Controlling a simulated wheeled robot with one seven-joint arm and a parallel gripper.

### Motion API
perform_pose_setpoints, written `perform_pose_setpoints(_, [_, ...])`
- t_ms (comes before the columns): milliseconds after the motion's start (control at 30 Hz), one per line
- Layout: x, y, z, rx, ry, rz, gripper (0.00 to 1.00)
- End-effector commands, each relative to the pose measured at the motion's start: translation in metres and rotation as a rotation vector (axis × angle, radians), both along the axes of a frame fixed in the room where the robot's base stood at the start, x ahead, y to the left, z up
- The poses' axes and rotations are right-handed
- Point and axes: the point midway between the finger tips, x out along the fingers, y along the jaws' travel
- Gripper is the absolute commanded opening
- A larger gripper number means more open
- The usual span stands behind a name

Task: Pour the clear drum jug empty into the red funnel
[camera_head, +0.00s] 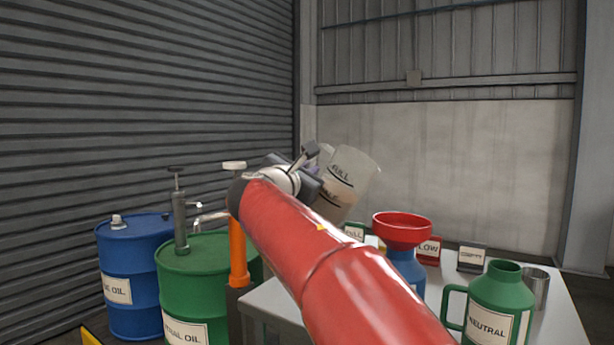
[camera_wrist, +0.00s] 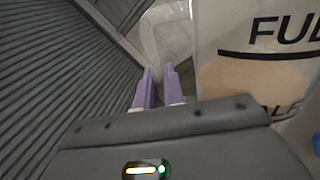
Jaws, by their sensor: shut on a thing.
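The clear jug (camera_head: 353,172) is held up above the table, its top leaning to the right in the head view. It bears a FULL mark, and tan liquid shows in its lower part. In the wrist view the jug (camera_wrist: 240,75) fills the right side. My gripper (camera_wrist: 157,72) has its purple fingers close together beside the jug's wall, shut on its handle; the exact grip is hard to see. The red funnel (camera_head: 402,228) stands in a blue container (camera_head: 407,267) on the table, right of and below the jug. No stream of liquid shows.
A green NEUTRAL jug (camera_head: 495,300) and a metal cup (camera_head: 537,287) stand at the table's right. Small label signs (camera_head: 471,258) stand behind. A blue drum (camera_head: 135,270) and a green drum (camera_head: 203,285) with a hand pump (camera_head: 180,215) stand left, near an orange pump (camera_head: 238,245).

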Motion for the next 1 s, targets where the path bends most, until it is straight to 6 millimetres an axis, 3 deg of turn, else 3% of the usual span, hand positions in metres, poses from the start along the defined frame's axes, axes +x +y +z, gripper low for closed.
perform_pose_setpoints(1000, [-0.014,-0.020,0.014,0.254,-0.187,-0.001,0.00])
